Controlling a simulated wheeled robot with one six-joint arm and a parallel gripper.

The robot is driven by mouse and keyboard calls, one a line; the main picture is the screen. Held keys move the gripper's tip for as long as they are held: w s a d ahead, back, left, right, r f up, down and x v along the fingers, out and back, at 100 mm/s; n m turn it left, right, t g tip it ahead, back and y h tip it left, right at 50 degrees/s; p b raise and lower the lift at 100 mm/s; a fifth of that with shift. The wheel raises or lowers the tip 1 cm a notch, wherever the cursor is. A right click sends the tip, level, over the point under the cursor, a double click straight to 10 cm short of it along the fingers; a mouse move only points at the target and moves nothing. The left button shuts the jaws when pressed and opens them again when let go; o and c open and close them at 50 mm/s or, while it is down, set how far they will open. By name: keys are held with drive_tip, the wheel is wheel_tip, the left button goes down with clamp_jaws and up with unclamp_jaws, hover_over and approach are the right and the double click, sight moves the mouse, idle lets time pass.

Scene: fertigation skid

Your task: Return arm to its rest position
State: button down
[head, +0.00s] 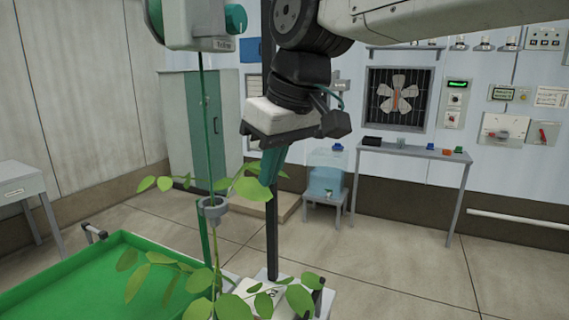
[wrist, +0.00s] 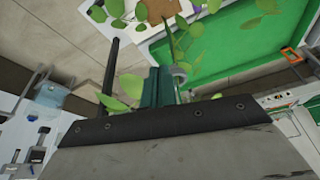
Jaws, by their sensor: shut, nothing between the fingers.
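My gripper (head: 270,168) hangs below the arm in the middle of the head view, with its green fingers pointing down. The fingers are shut and hold nothing. In the wrist view the gripper (wrist: 158,84) shows its green fingers close together beyond a dark bracket. A leafy plant (head: 243,188) on a thin green stem stands just beside the fingers. A grey ring clip (head: 213,212) sits on the stem, left of and below the fingertips. I cannot tell whether leaves touch the fingers.
A green tray (head: 75,275) lies at lower left. A dark upright post (head: 271,235) stands close behind the gripper. A blue water container (head: 325,175) sits on a small stand. A grey side table (head: 415,152) stands by the wall under a fan (head: 398,95). The floor at right is clear.

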drive_tip(key=s+d+f+m+h, duration=0.1)
drive_tip(key=s+d+f+m, duration=0.2)
drive_tip(key=d, duration=0.8)
drive_tip(key=s+d+f+m+h, duration=0.1)
drive_tip(key=s+d+f+m, duration=0.3)
drive_tip(key=s+d+f, duration=0.3)
drive_tip(key=s+d+f+m+h, duration=0.1)
drive_tip(key=s+d+f+m, duration=0.2)
drive_tip(key=d, duration=1.1)
drive_tip(key=s+f, duration=0.3)
drive_tip(key=shift+d+f+m+g, duration=0.15)
drive_tip(key=shift+d+m+g, duration=0.15)
drive_tip(key=shift+m, duration=0.1)
